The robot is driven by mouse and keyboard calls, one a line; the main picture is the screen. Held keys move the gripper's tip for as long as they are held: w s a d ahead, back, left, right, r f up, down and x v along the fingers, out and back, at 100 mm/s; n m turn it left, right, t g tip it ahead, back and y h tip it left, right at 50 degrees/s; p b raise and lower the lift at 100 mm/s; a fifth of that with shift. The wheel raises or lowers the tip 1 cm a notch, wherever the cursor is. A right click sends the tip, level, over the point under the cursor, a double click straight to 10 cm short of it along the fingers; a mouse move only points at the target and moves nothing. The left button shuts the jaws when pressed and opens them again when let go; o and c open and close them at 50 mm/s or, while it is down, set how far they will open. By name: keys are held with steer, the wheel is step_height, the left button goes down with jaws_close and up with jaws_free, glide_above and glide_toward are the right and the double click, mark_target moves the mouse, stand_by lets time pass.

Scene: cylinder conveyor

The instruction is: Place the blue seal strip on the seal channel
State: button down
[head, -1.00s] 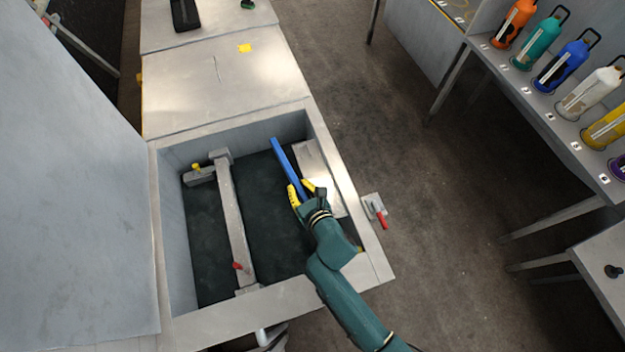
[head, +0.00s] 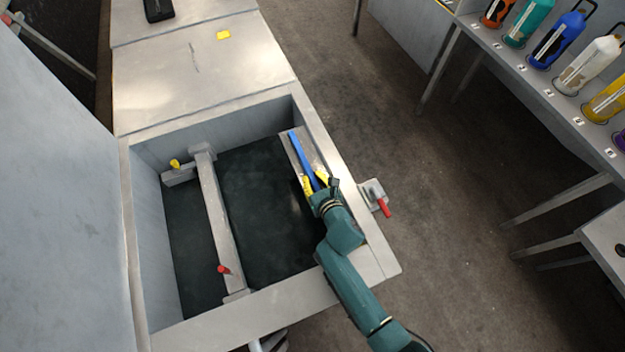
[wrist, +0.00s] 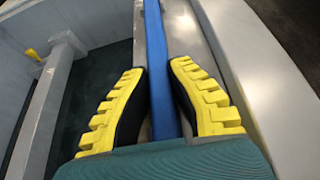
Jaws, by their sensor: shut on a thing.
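My gripper (head: 317,184) is shut on the blue seal strip (head: 301,156), a long, thin, straight bar pointing away from the gripper. In the wrist view the strip (wrist: 157,70) runs between the two yellow-and-black fingers (wrist: 160,95). It lies over the pale metal ledge (head: 316,147) along the right wall of the open box; the ledge also shows in the wrist view (wrist: 184,35). I cannot tell whether the strip touches the ledge. A grey beam (head: 220,215) crosses the box on the left. No part is clearly marked as the seal channel.
The box has a dark floor (head: 262,200) and a raised rim (head: 215,325). A yellow knob (head: 175,163) and a red knob (head: 224,269) are by the beam. A red-handled latch (head: 376,198) is outside the right wall. A large lid panel (head: 60,210) stands open at left.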

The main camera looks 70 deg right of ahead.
steer(key=shift+r, duration=0.1)
steer(key=c, duration=1.1)
jaws_free()
steer(key=shift+f, duration=0.2)
steer(key=shift+r, duration=0.35)
steer(key=p+v, duration=0.2)
steer(key=v, duration=1)
steer(key=shift+f, duration=0.1)
